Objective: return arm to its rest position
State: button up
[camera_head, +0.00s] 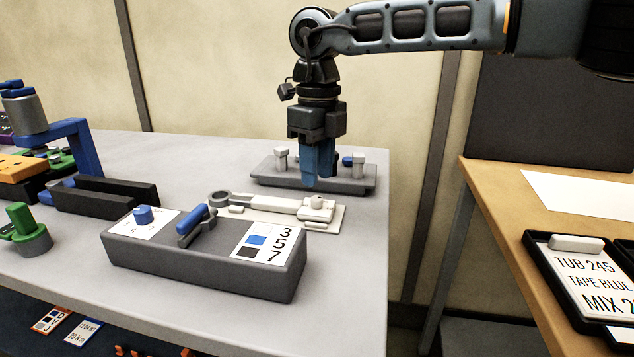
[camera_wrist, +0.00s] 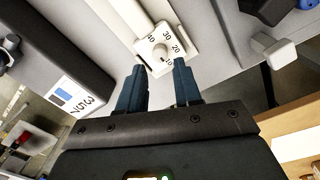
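My arm reaches in from the top right of the head view. My gripper (camera_head: 320,182) points down, its blue fingers above the table near the white tool. In the wrist view my gripper (camera_wrist: 159,66) shows two blue fingers apart with nothing held between them. The white tool (camera_head: 270,205) lies on a pale plate on the grey table (camera_head: 365,260). Its numbered dial (camera_wrist: 160,51) shows just beyond the fingertips in the wrist view. From these frames I cannot tell the exact height of the fingertips over it.
A grey box with a blue knob and lever (camera_head: 200,262) stands in front of the tool. A grey rack with pegs (camera_head: 265,174) stands behind it. A blue clamp (camera_head: 80,145) and black bars are at left. A wooden table (camera_head: 500,195) with a labelled tray (camera_head: 570,285) is at right.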

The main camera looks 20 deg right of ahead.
jog(key=shift+r, duration=1.55)
